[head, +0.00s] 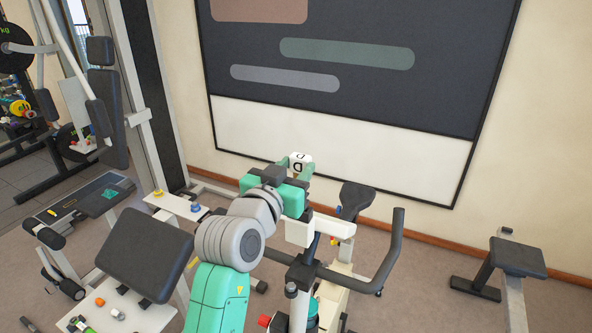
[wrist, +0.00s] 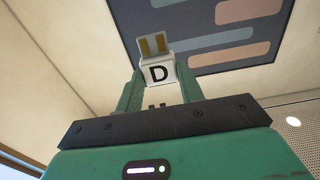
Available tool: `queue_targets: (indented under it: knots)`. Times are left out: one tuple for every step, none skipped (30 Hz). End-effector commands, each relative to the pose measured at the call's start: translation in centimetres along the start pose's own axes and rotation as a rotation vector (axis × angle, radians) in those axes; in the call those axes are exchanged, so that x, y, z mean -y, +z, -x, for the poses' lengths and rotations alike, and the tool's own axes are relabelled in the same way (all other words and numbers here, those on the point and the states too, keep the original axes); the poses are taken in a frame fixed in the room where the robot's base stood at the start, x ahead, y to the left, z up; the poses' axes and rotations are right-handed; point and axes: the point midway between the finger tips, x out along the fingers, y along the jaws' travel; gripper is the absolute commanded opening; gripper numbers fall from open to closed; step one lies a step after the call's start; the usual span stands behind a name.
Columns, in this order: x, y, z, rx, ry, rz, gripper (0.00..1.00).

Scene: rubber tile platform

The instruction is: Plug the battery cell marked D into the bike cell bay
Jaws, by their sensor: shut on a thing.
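The white battery cell marked D (head: 299,160) is held up in front of the wall, above the exercise bike. In the wrist view the cell (wrist: 159,74) sits between the green fingers of my gripper (wrist: 160,88), its black D facing the camera. My gripper (head: 297,168) is shut on the cell, clear of other things. The bike (head: 336,268) stands beyond and right of my arm, partly hidden by it. I cannot make out its cell bay.
The bike's dark handlebar (head: 393,250) rises right of my arm, and its saddle (head: 356,195) is behind. A white shelf (head: 172,205) with small coloured items lies left. A padded bench (head: 145,250) is at lower left, another seat (head: 517,257) at right. A dark wall board (head: 350,60) hangs behind.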

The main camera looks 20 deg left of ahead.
Motion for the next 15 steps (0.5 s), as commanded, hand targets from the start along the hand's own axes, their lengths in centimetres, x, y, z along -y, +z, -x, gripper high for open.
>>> queue_targets:
  knots:
    - [0.0,0.1,0.1,-0.001,-0.001,0.000,0.14]
    - [0.0,0.2,0.1,0.000,-0.002,0.000,0.14]
    - [0.0,0.5,0.1,0.000,-0.002,0.000,0.14]
    - [0.0,0.7,0.1,0.000,-0.002,0.000,0.14]
    - [0.0,0.9,0.1,0.001,-0.001,0.000,0.14]
    - [0.0,1.4,0.1,0.001,-0.001,0.000,0.14]
    - [0.0,1.7,0.1,0.001,-0.001,0.000,0.14]
    - [0.0,2.0,0.1,0.001,-0.001,0.000,0.14]
    - [0.0,2.5,0.1,0.001,-0.001,0.000,0.14]
    - [-0.1,2.9,0.0,0.001,-0.001,0.000,0.14]
    - [-0.1,3.3,0.0,0.001,0.000,-0.001,0.14]
    - [-0.1,3.9,0.0,0.001,0.000,-0.001,0.14]
    - [-0.1,4.3,0.0,0.001,0.000,-0.001,0.14]
    - [-0.1,4.7,0.0,0.000,0.000,-0.001,0.14]
    - [-0.1,5.2,0.0,0.000,0.000,0.000,0.14]
